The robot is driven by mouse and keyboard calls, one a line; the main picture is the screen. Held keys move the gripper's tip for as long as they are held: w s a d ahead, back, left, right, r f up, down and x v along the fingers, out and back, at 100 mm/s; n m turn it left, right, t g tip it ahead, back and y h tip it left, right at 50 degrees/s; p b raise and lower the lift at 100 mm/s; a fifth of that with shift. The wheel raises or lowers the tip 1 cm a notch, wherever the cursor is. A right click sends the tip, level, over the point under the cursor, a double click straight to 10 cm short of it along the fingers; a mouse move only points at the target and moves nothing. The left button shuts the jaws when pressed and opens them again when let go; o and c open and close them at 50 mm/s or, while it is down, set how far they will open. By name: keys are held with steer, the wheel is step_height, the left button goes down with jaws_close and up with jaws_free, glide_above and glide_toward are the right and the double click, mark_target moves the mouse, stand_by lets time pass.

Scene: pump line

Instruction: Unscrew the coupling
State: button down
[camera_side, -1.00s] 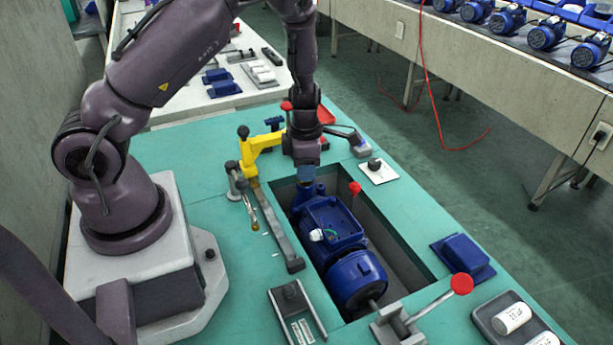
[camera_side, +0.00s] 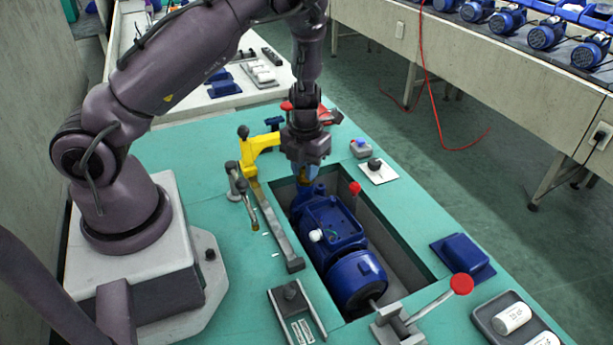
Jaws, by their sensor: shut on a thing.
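The blue pump with its motor (camera_side: 335,230) lies in a recess in the green bench top. My gripper (camera_side: 306,176) points down at the pump's far end, at the back of the recess. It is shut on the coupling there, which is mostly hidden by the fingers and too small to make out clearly. A little brass colour shows at the fingertips.
A yellow clamp (camera_side: 262,146) stands close left of my gripper. A red-knobbed lever (camera_side: 461,284) is at the recess's near end, and a red knob (camera_side: 355,188) stands at its right edge. A blue cover (camera_side: 462,256) and a tray of white cylinders (camera_side: 513,318) lie right.

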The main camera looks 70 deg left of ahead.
steer(key=shift+n, duration=0.3)
steer(key=n, duration=0.4)
steer(key=shift+n, duration=0.4)
steer(key=shift+s+f+n, duration=0.25)
steer(key=shift+s+n, duration=0.1)
steer(key=shift+n, duration=0.55)
steer(key=shift+w+r, duration=0.25)
steer(key=shift+w, duration=0.05)
steer(key=c, duration=1.2)
jaws_free()
steer(key=shift+o, duration=0.2)
